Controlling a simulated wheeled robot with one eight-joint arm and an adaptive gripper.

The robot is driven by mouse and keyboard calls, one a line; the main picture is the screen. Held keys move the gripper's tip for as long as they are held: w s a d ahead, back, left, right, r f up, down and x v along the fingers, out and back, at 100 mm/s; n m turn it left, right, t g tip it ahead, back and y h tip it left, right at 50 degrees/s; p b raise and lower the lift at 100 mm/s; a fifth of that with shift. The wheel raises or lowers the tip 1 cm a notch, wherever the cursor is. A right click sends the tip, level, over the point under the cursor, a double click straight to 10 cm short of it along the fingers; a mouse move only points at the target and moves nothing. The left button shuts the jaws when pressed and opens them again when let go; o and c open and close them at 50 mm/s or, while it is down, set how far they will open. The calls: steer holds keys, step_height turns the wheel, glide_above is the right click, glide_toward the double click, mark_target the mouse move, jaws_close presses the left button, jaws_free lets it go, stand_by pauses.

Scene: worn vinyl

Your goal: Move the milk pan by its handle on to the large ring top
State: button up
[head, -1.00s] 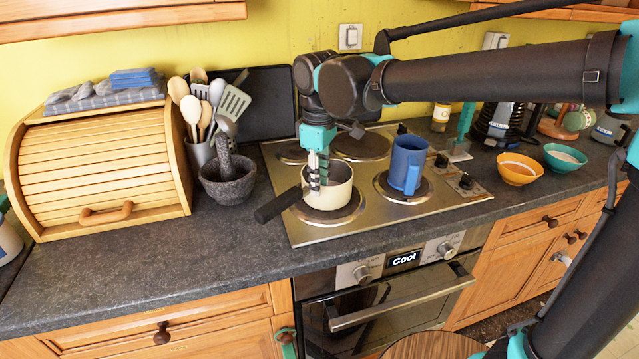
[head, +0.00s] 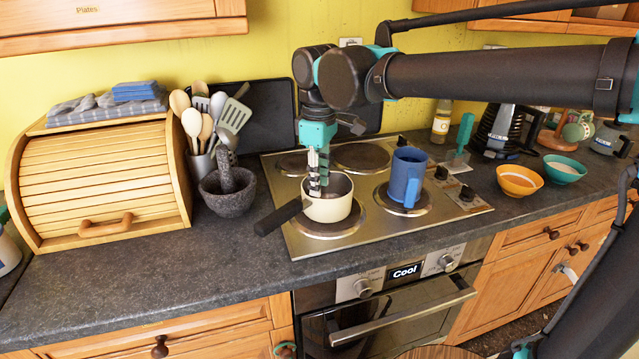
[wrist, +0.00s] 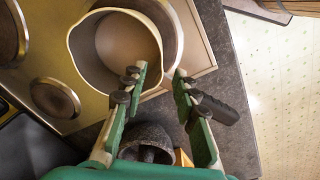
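The milk pan (head: 330,209) is cream, with a black handle (head: 281,217) pointing to the front left. It sits on the front left ring (head: 357,222) of the steel hob, whose edge shows around it. A wide bare ring (head: 360,156) lies behind it. My gripper (head: 317,193) points down at the pan's left side. In the wrist view my gripper (wrist: 160,72) is open, its fingertips apart near the rim of the pan (wrist: 88,60). The handle (wrist: 222,110) shows beside and partly behind the right finger, not clearly between the fingers.
A blue mug (head: 407,176) stands on the front right ring, close to the pan. A small bare ring (head: 291,164) is at the back left. A stone mortar (head: 229,201) with pestle stands left of the hob (head: 300,245). The counter in front (head: 200,270) is clear.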

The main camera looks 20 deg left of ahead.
steer(key=shift+r, duration=1.1)
